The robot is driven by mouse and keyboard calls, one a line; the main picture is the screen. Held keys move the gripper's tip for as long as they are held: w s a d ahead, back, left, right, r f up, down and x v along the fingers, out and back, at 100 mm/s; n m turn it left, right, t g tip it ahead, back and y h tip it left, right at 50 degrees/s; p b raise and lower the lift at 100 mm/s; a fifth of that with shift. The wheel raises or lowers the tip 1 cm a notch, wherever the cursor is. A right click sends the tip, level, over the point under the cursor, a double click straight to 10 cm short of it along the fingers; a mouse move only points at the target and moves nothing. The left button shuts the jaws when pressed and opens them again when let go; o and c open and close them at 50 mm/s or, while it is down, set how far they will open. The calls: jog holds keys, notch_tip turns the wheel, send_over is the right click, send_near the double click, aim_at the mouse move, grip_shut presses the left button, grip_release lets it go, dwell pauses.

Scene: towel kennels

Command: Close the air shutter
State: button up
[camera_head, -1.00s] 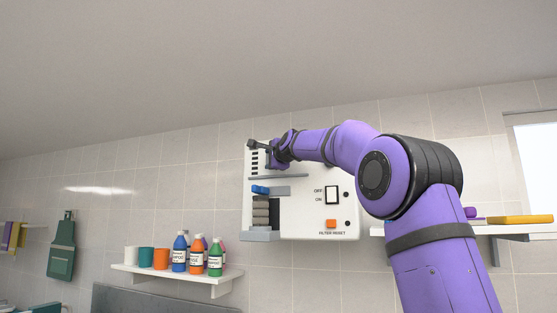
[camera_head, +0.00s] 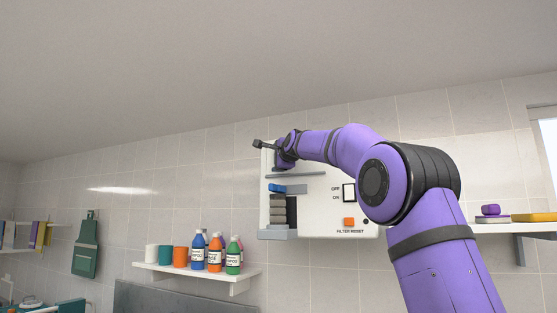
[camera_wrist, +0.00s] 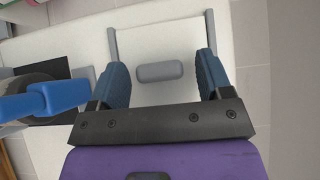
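The white wall unit (camera_head: 325,213) hangs on the tiled wall. In the wrist view, a white panel (camera_wrist: 185,45), which looks like the air shutter, sits between grey side rails and carries a grey rounded grip (camera_wrist: 160,72). My gripper (camera_wrist: 162,68) is open, with one blue finger on each side of the grip and gaps between. It holds nothing. In the head view my gripper (camera_head: 262,145) is at the unit's upper left, where my arm hides part of the face. No dark vent slots show in either current view.
A blue lever (camera_head: 290,188) projects below the gripper, left of it in the wrist view (camera_wrist: 50,98). The unit also has an OFF/ON switch (camera_head: 349,193) and orange filter reset button (camera_head: 349,222). A bottle shelf (camera_head: 190,272) is lower left; another shelf (camera_head: 520,227) is right.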

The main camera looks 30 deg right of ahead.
jog(key=s+a, duration=0.1)
jog(key=s, duration=0.9)
jog(key=shift+s+a, duration=0.15)
jog(key=shift+s, duration=0.2)
dwell(0.3)
jog(key=s+a+f+n+g+y, duration=0.1)
jog(key=s+a+f+n+g, duration=0.3)
jog(key=s+f, duration=0.45)
jog(key=s+a+f+n+g+y, duration=0.1)
jog(key=s+a+f+n, duration=0.5)
jog(key=f, duration=0.3)
jog(key=s+a+f+n+g, duration=0.2)
jog(key=s+f+n+g, duration=0.5)
jog(key=s+f, duration=1.8)
jog(key=shift+s+a+f+n+g, duration=0.35)
jog(key=shift+f+n, duration=0.2)
jog(key=shift+n, duration=0.65)
